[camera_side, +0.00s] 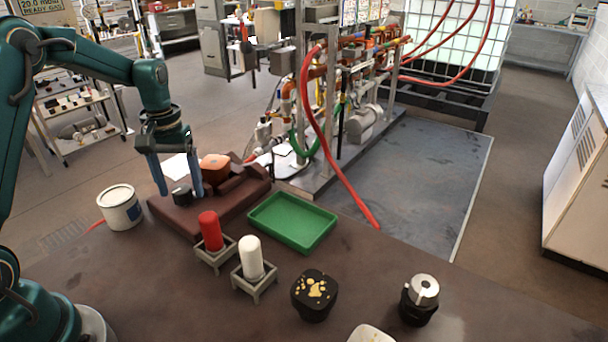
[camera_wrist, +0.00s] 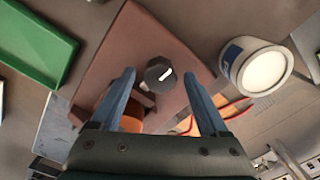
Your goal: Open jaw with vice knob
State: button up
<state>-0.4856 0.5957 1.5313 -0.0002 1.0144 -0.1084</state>
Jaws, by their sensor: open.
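The vice is a reddish-brown block (camera_side: 226,210) on the brown table, with an orange part (camera_side: 215,167) on top. Its dark knob (camera_side: 182,195) faces up at the near left. In the wrist view the knob (camera_wrist: 159,73) is dark and faceted, with a white pointer line. My gripper (camera_side: 181,192) points down over the vice, its two blue fingers apart. In the wrist view the fingers (camera_wrist: 160,76) lie to the left and right of the knob, with a gap on each side. Whether they reach down to its height is hard to tell. The jaw is partly hidden by my gripper.
A white can (camera_side: 120,208) stands close left of the vice. A green tray (camera_side: 292,221) lies to the right. Red (camera_side: 211,231) and white (camera_side: 250,258) cylinders stand in small holders in front. Dark containers (camera_side: 314,295) stand farther right.

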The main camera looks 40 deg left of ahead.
aim_at(186, 189)
jog(key=m, duration=1.3)
jog(key=shift+t, duration=0.3)
jog(key=r, duration=0.4)
jog(key=d+r, duration=0.1)
jog(key=r, duration=0.1)
jog(key=shift+w+r, duration=0.25)
jog(key=shift+r, duration=0.15)
jog(key=s+d+r+m+t, duration=0.1)
jog(key=s+d+r+t, duration=0.15)
jog(key=d+r, duration=0.45)
jog(key=s+d+f+n+t, duration=0.1)
jog(key=s+d+n, duration=0.1)
jog(key=s, duration=0.4)
jog(key=s+d+f+n+t, duration=0.1)
jog(key=s+d+n, duration=0.2)
jog(key=s+d, duration=0.2)
jog(key=shift+s+d+t, duration=0.25)
jog(key=shift+s+t, duration=0.1)
jog(key=shift+s, duration=0.3)
